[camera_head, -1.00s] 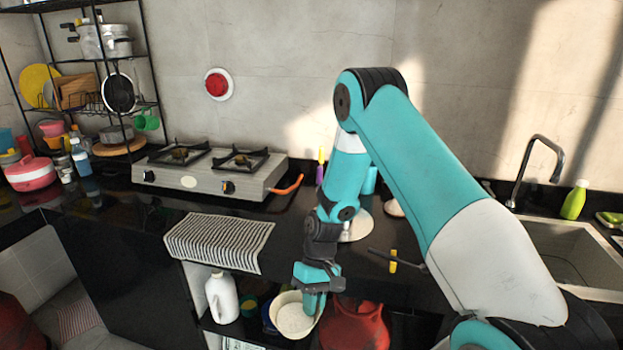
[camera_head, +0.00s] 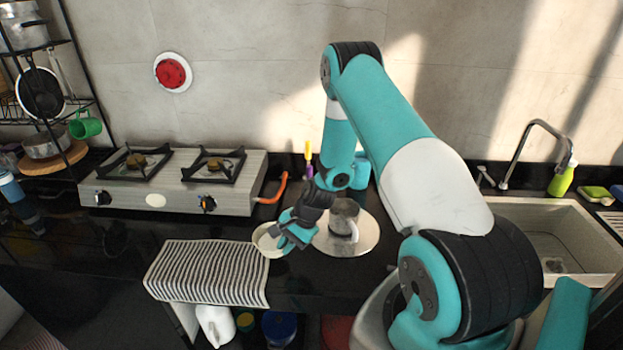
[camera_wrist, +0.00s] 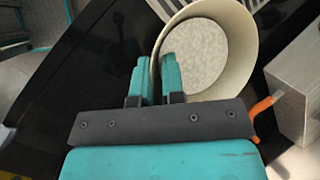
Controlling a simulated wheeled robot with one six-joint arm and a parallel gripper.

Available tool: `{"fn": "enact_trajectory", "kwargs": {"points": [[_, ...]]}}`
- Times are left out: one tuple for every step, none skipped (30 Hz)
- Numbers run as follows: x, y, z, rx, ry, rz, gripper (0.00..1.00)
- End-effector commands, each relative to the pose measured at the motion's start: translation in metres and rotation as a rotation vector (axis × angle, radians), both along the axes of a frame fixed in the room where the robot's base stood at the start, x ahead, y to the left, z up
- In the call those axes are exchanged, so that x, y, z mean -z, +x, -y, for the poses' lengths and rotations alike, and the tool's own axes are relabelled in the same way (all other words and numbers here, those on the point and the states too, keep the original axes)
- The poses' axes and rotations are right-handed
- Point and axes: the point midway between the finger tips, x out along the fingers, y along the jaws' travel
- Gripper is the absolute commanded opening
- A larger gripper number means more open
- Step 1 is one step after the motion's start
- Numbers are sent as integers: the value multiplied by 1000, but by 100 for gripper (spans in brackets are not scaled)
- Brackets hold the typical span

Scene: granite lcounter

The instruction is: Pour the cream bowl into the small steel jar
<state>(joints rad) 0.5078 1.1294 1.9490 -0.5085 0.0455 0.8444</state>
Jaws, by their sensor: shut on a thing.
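My gripper (camera_head: 284,236) is shut on the rim of the cream bowl (camera_head: 264,241), holding it near the striped cloth, left of the steel jar. In the wrist view, my gripper's fingers (camera_wrist: 159,76) pinch the bowl's wall, one inside and one outside. The bowl (camera_wrist: 241,52) holds a pale speckled filling. A small grey steel jar (camera_head: 344,214) with a light handle stands upright on a round pale plate (camera_head: 367,240), right of my gripper and partly behind my arm. The bowl is apart from the jar.
A striped cloth (camera_head: 208,270) hangs over the counter's front edge. A two-burner stove (camera_head: 170,185) with an orange hose (camera_head: 273,191) stands behind it. A sink (camera_head: 550,240) with a tap is at the right. Dark counter is clear between cloth and stove.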

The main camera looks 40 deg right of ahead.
Motion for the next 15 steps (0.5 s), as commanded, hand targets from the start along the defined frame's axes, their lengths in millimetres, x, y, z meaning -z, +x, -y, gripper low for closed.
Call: {"fn": "enact_trajectory", "kwargs": {"points": [[-19,4,13,168,1,-1,0],[-22,7,21,272,0,-1,0],[-27,10,31,407,-1,-2,0],[-30,13,39,504,-2,-1,0],[-34,15,46,594,-2,-1,0],[-39,18,56,713,-3,0,0],[-42,20,64,795,-5,0,0],[-46,21,70,872,-6,0,0],[-51,24,79,970,-5,1,0],[-54,25,85,1038,-6,3,0],[-57,26,91,1102,-6,2,0],[-61,27,98,1178,-7,3,0],[-64,27,103,1229,-7,2,0],[-66,28,107,1277,-7,1,0],[-69,28,113,1336,-6,1,0]]}}
